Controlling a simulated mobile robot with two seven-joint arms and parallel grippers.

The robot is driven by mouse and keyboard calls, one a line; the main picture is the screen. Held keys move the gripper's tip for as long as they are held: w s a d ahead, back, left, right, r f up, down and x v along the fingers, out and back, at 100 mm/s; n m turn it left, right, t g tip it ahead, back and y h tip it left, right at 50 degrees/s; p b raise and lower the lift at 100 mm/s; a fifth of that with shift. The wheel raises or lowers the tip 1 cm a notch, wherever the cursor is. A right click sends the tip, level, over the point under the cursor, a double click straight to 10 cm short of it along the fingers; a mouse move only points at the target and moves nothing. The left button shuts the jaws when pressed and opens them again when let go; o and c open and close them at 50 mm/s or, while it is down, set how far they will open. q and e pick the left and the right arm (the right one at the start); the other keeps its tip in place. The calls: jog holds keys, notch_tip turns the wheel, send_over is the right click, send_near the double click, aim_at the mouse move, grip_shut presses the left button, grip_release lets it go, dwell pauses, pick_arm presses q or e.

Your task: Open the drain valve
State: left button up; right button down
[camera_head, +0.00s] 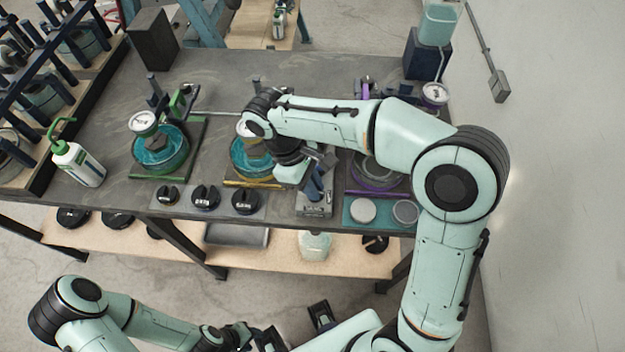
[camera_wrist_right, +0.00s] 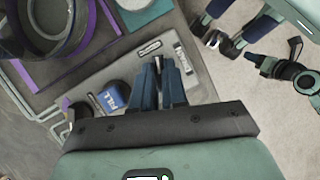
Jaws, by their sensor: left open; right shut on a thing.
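The valve panel (camera_head: 315,209) is a small grey plate at the table's front edge, also in the right wrist view (camera_wrist_right: 130,73). A blue handle lettered "FILL" (camera_wrist_right: 115,96) stands on it, left of my right gripper. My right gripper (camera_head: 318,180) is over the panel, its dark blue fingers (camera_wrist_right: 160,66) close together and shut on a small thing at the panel. The fingers mostly hide that thing, so I cannot tell if it is the drain valve's lever or its angle. My left gripper (camera_head: 296,328) is open and empty, low in front of the table.
A purple-edged round vessel (camera_head: 380,172) stands right of the panel. Two teal vessels (camera_head: 160,165) with gauges stand to the left. A green-capped bottle (camera_head: 77,165) stands far left. A wall bounds the right side.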

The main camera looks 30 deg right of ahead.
jog(key=m+y+p, duration=0.1)
jog(key=m, duration=0.2)
jog(key=shift+r+g, duration=0.1)
jog(key=shift+g, duration=0.2)
jog(key=m+p, duration=0.1)
jog(key=m, duration=0.1)
jog(key=shift+w+d+m+y, duration=0.1)
jog(key=shift+m+y, duration=0.2)
jog(key=shift+y, duration=0.1)
jog(key=m+y, duration=0.1)
jog(key=m, duration=0.1)
jog(key=shift+d+m+p, duration=0.1)
jog(key=shift+m+p, duration=0.2)
jog(key=shift+p, duration=0.05)
pick_arm(q)
jog(key=shift+w+r, duration=0.4)
jog(key=shift+r, duration=0.3)
jog(key=shift+w+r, duration=0.4)
jog(key=shift+r, duration=0.3)
jog(key=shift+w+r, duration=0.4)
jog(key=shift+r, duration=0.3)
pick_arm(e)
jog(key=shift+m+y, duration=0.6)
jog(key=shift+m, duration=0.9)
jog(key=c, duration=1.2)
grip_release()
jog(key=shift+o, duration=0.2)
